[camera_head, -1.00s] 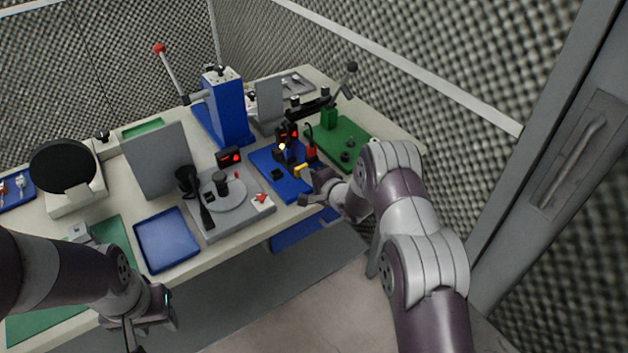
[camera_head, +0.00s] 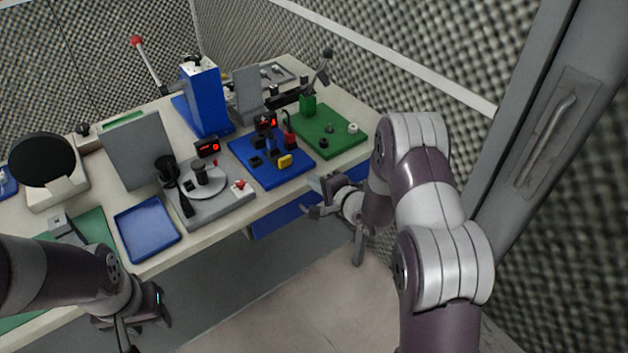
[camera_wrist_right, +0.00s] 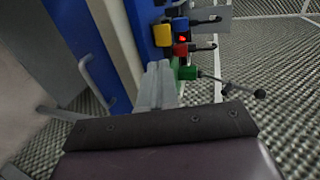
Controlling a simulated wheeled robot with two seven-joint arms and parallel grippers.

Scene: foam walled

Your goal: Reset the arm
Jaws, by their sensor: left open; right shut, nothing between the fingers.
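My right gripper (camera_head: 314,200) is just off the front edge of the table, beside the blue drawer front. It is shut and empty; in the right wrist view its fingers (camera_wrist_right: 157,85) lie together with nothing between them. My right arm comes in from the right side of the head view. My left gripper (camera_head: 122,335) is at the bottom left, in front of the table and cut off by the lower picture edge. It is open, and its fingertips are mostly out of view.
The table (camera_head: 350,168) holds a blue base plate (camera_head: 293,172), a green base plate (camera_head: 340,138), a blue tray (camera_head: 147,228), a grey fixture (camera_head: 222,208) and a blue lever press (camera_head: 205,98). A blue drawer (camera_head: 285,214) is under the edge. The floor in front is free.

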